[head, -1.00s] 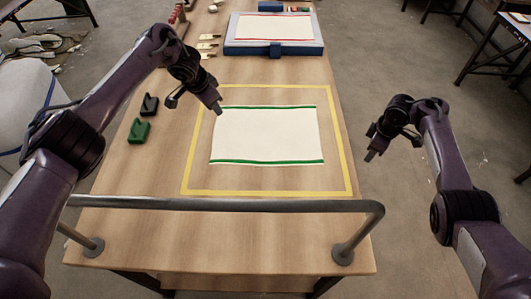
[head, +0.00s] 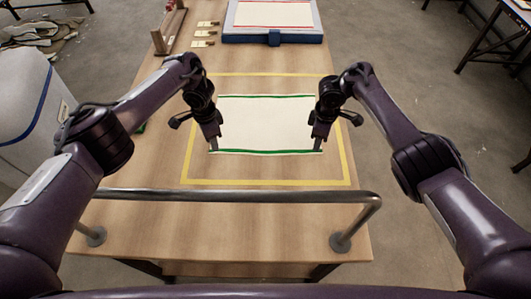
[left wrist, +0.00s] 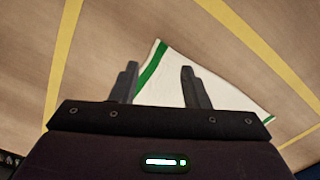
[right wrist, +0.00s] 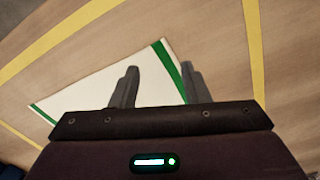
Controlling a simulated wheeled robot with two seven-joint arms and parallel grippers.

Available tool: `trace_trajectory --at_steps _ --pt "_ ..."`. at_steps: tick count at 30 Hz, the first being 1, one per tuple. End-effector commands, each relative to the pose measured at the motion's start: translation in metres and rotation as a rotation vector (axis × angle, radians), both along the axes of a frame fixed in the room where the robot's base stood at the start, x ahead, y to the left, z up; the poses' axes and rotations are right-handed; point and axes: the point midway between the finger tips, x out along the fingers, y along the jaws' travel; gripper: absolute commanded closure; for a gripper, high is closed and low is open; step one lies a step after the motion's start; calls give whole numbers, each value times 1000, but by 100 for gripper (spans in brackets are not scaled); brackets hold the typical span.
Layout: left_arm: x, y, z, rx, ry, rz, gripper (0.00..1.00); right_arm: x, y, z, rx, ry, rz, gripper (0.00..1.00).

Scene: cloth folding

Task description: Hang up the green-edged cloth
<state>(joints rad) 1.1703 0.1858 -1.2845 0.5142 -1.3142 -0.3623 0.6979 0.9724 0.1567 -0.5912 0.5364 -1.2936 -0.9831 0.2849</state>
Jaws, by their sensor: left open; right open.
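The white cloth with green edges (head: 265,125) lies flat on the table inside a yellow outline, one green edge near and one far. My left gripper (head: 214,150) is open over the near left corner; in the left wrist view (left wrist: 158,85) the green-edged corner shows between and beyond its fingers. My right gripper (head: 318,150) is open over the near right corner; in the right wrist view (right wrist: 158,85) the green edge runs between its fingers. Neither gripper visibly grips the cloth. A grey metal rail (head: 235,196) runs along the table's near side on two posts.
A blue padded board (head: 272,36) with a red-edged cloth (head: 273,14) lies at the far end. Small tagged pieces (head: 204,34) and a wooden rack (head: 168,28) are at the far left. The table between the yellow outline (head: 265,184) and the rail is clear.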

Motion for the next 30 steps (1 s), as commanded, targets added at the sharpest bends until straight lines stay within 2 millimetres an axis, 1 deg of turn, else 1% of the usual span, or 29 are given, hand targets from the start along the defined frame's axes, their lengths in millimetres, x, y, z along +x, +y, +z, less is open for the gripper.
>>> trace_trajectory --at_steps 1,6,9,13,22,25,30 --pt "-1 -1 -10 1 0 0 58 -1 0 -10 -2 3 -1 58" --pt "0 -1 -24 -1 2 1 58 -1 1 -24 1 2 0 58" --pt "0 0 -29 0 -1 1 58 0 1 -29 0 1 1 58" --pt "1 0 -32 0 -1 0 58 0 0 -33 1 -1 0 58" --pt "1 0 -33 0 -2 0 58 0 0 -33 1 -1 1 58" --pt "1 0 -37 0 -2 0 58 0 0 -38 0 -1 1 58" --pt "1 0 -35 0 -1 0 69 0 0 -36 0 0 1 69"
